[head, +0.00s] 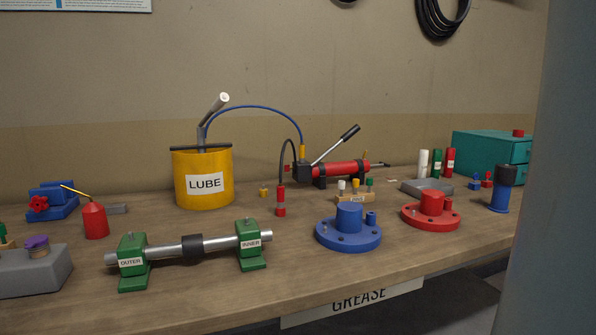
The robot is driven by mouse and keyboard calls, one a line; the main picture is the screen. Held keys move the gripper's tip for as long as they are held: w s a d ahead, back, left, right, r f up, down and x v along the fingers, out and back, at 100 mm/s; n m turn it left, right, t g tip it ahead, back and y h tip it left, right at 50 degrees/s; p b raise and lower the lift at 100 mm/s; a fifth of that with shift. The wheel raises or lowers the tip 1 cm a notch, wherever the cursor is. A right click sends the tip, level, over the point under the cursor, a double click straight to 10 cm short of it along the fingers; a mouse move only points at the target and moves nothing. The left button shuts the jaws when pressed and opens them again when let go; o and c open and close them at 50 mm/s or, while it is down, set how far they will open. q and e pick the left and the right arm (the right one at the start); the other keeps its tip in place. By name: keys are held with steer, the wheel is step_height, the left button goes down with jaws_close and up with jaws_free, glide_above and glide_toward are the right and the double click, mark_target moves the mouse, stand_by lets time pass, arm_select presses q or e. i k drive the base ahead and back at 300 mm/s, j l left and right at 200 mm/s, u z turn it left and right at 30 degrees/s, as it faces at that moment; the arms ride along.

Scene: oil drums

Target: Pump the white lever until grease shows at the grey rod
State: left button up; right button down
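The white lever (217,107) rises from the top of the yellow LUBE drum (204,192) and tilts up to the right. A blue hose (262,108) arcs from the drum top to a brass fitting beside the red hand pump. The grey rod (221,242) lies across two green blocks labelled OUTER (132,275) and INNER (251,255). A black collar (193,246) sits around its middle. The exposed rod looks smooth and shiny. Neither gripper shows in the head view.
The red hand pump (342,169) has a silver, black-gripped lever and a black hose. Blue (334,238) and red (418,216) flanges stand right of the rod. A red oil can (95,221) stands left. A grey column blocks the right edge. A GREASE sign (352,303) hangs below the bench's front edge.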

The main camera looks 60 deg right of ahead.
mark_target(222, 98)
steer(key=j+z, duration=0.1)
steer(key=z, duration=1.9)
steer(key=k+z, duration=0.1)
steer(key=k, duration=0.35)
